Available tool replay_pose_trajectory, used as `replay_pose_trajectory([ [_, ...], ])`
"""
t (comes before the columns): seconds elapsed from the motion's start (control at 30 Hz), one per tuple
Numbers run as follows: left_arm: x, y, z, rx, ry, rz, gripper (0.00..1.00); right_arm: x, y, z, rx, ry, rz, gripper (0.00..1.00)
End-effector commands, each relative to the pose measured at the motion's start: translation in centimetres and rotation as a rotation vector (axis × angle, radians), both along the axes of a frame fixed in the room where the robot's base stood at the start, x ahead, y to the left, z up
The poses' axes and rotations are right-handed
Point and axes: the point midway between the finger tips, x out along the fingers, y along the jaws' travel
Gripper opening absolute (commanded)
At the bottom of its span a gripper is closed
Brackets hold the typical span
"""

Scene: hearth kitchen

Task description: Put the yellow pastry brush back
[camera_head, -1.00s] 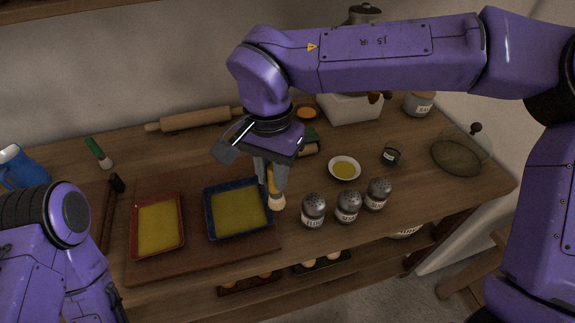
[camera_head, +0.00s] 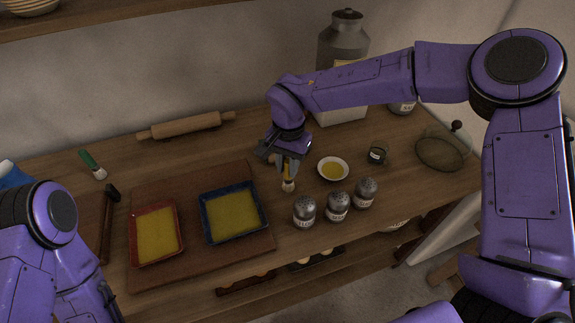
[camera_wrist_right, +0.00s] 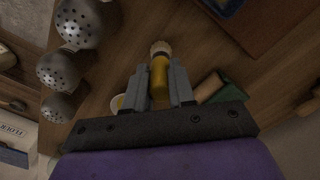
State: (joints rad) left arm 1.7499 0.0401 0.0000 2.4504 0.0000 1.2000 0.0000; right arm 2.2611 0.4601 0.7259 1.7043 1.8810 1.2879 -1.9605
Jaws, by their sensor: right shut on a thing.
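The yellow pastry brush (camera_head: 287,174) is in my right gripper (camera_head: 289,168), with its pale bristles pointing down over the table. In the right wrist view the yellow handle (camera_wrist_right: 159,78) sits between the two grey fingers of my right gripper (camera_wrist_right: 160,82), which are shut on it. The brush is between the blue-rimmed tray (camera_head: 204,226) and the small white bowl (camera_head: 345,176) of yellow liquid. Whether the bristles touch the table I cannot tell. My left arm shows at the lower left, but its gripper is out of view.
Several shakers (camera_head: 337,206) stand just right of the brush. A red-rimmed tray (camera_head: 133,245) shares the brown board (camera_head: 190,272) with the blue one. A green brush (camera_head: 92,163), a rolling pin (camera_head: 186,126) and a glass lid (camera_head: 440,152) lie further out. Bare wood lies behind the board.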

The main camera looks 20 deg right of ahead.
Motion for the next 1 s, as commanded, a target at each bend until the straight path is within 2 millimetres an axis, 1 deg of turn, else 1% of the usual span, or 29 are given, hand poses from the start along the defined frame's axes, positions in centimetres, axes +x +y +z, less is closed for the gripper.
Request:
replay_pose_trajectory([
  [0.03,0.0,0.0,0.1,0.0,0.0,0.0,0.43,0.0,0.0,-0.7,0.0,0.001,0.001,0.0],
  [0.1,0.0,0.0,0.1,0.0,0.0,0.0,0.43,0.0,0.1,-1.2,0.001,-0.001,0.0,0.0],
  [0.43,0.0,0.0,0.1,0.0,0.0,0.0,0.43,-0.1,0.1,-1.5,0.001,0.0,0.0,0.0],
  [0.47,0.0,0.0,0.1,0.0,0.0,0.0,0.43,-0.1,0.1,-1.5,0.002,-0.001,0.0,0.3],
  [0.5,0.0,0.0,0.1,0.0,0.0,0.0,0.43,0.0,0.1,-1.5,0.002,-0.001,0.0,0.43],
  [0.53,0.0,0.0,0.1,0.0,0.0,0.0,0.43,0.0,0.1,-1.5,0.002,-0.001,0.0,0.49],
  [0.83,0.0,0.0,0.1,0.0,0.0,0.0,0.43,0.0,0.1,-1.3,0.001,-0.002,0.0,0.49],
  [0.93,0.0,0.0,-0.2,0.0,0.0,0.0,0.43,0.1,0.0,-0.2,0.002,-0.003,-0.001,0.49],
  [1.0,0.0,0.0,-0.5,0.0,0.0,0.0,0.43,0.1,0.0,1.3,0.004,-0.005,-0.003,0.49],
])
